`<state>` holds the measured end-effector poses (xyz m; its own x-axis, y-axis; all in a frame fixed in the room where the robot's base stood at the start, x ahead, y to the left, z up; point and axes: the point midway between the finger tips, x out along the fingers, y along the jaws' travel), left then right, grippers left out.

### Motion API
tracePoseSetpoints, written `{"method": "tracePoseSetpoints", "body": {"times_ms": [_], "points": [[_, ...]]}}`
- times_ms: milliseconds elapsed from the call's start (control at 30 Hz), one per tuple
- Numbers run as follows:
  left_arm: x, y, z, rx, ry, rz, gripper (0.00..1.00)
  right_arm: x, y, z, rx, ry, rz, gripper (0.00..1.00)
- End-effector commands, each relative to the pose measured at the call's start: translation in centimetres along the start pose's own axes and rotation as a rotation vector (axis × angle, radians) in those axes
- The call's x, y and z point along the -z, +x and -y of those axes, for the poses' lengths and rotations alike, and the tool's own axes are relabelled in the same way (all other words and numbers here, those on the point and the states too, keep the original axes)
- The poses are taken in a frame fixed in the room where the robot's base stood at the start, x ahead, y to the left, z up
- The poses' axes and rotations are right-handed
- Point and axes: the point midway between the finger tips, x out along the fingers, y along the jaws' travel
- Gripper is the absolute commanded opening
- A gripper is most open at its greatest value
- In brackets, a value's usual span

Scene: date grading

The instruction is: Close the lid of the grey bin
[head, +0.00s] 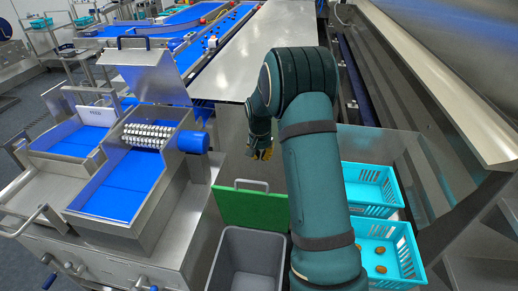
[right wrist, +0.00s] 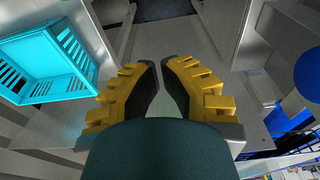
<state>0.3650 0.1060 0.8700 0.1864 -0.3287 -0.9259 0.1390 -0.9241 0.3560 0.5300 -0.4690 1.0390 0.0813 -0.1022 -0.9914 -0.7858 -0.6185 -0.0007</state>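The grey bin (head: 248,262) stands at the bottom centre of the head view, its mouth open. Its green lid (head: 245,210) stands raised behind the mouth, with a metal handle (head: 251,184) at its top edge. My right arm covers the bin's right side and the lid's right end. My right gripper (head: 263,153) hangs beyond the lid, above and apart from the handle in the picture. In the right wrist view its yellow fingers with dark pads (right wrist: 160,68) hold nothing, with a narrow gap between them. My left gripper is not in view.
A steel machine with a blue tray (head: 118,188) stands left of the bin. Turquoise baskets (head: 372,205) lie right of my arm, the nearer one holding a few dates; one shows in the right wrist view (right wrist: 45,60). A steel table (head: 255,60) lies behind.

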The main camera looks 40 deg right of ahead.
Motion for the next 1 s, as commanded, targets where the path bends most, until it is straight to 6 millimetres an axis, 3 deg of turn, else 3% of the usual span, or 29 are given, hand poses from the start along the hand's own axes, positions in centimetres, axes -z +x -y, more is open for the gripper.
{"method": "tracePoseSetpoints", "body": {"times_ms": [233, 500, 1000], "points": [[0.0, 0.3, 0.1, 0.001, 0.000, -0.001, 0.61, 0.0, 5.0, 0.0, -0.001, 0.000, 0.002, 0.00], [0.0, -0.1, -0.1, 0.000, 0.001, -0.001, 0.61, -3.3, 5.4, 0.1, 0.002, -0.002, 0.000, 0.00], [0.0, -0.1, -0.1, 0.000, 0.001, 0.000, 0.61, -3.9, 5.6, 0.1, 0.002, -0.002, -0.001, 0.00]]}}
